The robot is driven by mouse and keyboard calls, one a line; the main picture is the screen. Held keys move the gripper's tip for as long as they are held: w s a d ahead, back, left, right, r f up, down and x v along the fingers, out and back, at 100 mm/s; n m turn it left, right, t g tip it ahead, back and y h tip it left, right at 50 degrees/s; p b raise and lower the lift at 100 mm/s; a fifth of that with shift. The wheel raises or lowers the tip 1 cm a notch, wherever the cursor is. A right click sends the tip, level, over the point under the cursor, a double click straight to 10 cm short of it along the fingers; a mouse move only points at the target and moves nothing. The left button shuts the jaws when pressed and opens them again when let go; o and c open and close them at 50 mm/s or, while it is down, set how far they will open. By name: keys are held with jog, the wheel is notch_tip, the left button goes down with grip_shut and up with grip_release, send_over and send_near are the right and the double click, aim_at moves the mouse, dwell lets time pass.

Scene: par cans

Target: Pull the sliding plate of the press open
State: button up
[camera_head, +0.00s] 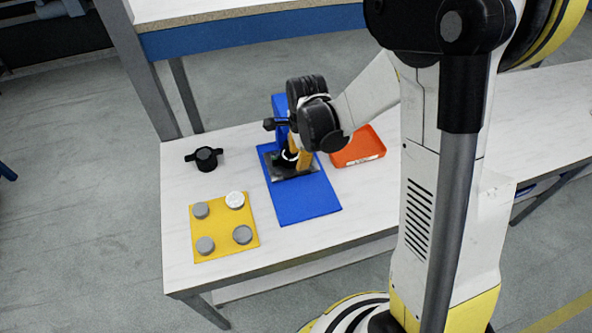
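The blue press (310,200) stands on the white table, with a tall blue back and a flat blue base reaching toward the front. A dark grey sliding plate (276,172) lies on the base below the press head. My gripper (302,163), with its yellow-orange fingers, points down over the plate area at the press. The wrist covers part of the press, and the fingertips are too small and partly hidden to tell whether they are open or touch the plate.
A yellow mat (222,228) with several grey round cans lies at the front left. A black handled part (205,158) lies behind it. An orange tray (365,148) sits right of the press. A blue-edged bench (250,32) stands behind. The table's front right is clear.

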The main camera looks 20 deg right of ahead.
aim_at(297, 175)
jog(key=f+b, duration=0.1)
jog(key=f, duration=0.2)
jog(key=w+f+b, duration=0.1)
jog(key=f+b, duration=0.1)
jog(key=f, duration=0.2)
jog(key=w+f+b, duration=0.1)
jog(key=f, duration=0.2)
jog(key=shift+f, duration=0.15)
grip_shut()
